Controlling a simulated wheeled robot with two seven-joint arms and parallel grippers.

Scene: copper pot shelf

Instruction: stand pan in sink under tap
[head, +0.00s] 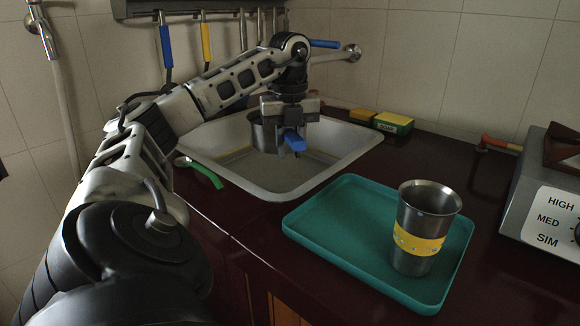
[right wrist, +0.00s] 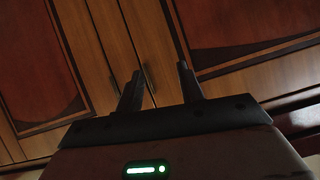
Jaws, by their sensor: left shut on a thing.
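The metal pan (head: 262,134) is inside the sink (head: 340,169), low in the basin, appearing upright. Its blue handle (head: 294,141) points toward the front right. My left gripper (head: 291,124) reaches down over the sink and is shut on the pan's handle. Whether the pan's base touches the sink floor is hard to tell. The tap (head: 350,53) comes from the wall behind the sink, with a blue lever (head: 325,43); its spout is largely hidden by my left arm. My right gripper (right wrist: 160,72) is open and empty, facing wooden cabinet doors.
A teal tray (head: 330,245) with a steel cup (head: 412,256) stands right of the sink. A green-handled spoon (head: 205,173) lies at the sink's left rim. Sponges (head: 392,122) sit behind. Utensils (head: 206,42) hang behind my left arm.

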